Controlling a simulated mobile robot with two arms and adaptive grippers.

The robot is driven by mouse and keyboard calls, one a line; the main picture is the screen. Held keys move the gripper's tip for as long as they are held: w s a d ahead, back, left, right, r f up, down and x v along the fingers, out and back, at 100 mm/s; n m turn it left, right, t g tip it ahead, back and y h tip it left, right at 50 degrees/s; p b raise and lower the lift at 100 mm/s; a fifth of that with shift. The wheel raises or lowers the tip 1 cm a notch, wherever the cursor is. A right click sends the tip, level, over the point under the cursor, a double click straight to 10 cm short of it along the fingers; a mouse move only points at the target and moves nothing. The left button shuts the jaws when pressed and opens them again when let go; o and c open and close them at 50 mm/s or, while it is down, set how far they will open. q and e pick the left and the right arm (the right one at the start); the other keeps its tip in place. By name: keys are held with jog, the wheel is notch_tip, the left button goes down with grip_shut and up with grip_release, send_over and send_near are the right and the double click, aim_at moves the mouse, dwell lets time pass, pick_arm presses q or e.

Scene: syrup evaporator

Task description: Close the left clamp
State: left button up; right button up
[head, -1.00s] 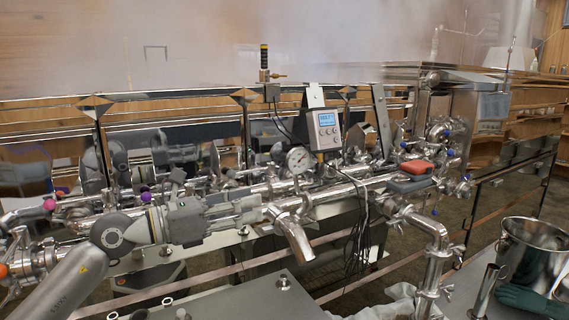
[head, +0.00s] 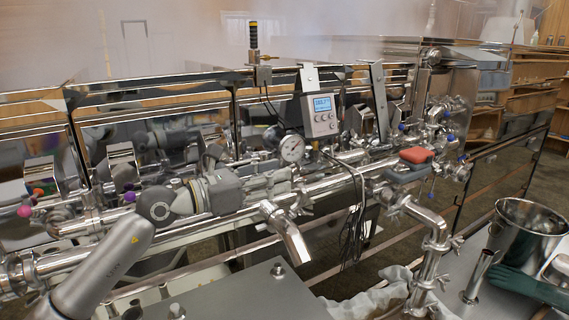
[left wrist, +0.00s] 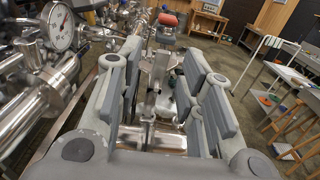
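My left gripper (head: 282,184) reaches in from the left in the head view, its fingers beside the steel pipe just below the round gauge (head: 291,149). In the left wrist view my left gripper (left wrist: 163,60) is open, with shiny steel fittings visible between and beyond its fingers. A clamp-like fitting (head: 302,198) sits on the pipe above the bent spout (head: 285,232), close to the fingertips. I cannot tell whether it is the left clamp, or whether it is open or shut. No contact with the fingers is clear. My right gripper is out of view.
A grey display box (head: 321,115) stands above the pipe, with cables hanging down. A red-and-grey object (head: 416,158) lies on the pipe to the right. A steel bucket (head: 524,232) and a dark green glove (head: 530,286) are at lower right. Steam hangs behind.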

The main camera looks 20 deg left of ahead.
pick_arm(q)
jog(key=shift+p+x, duration=0.45)
jog(key=shift+x, duration=1)
jog(key=shift+s, duration=0.1)
grip_shut()
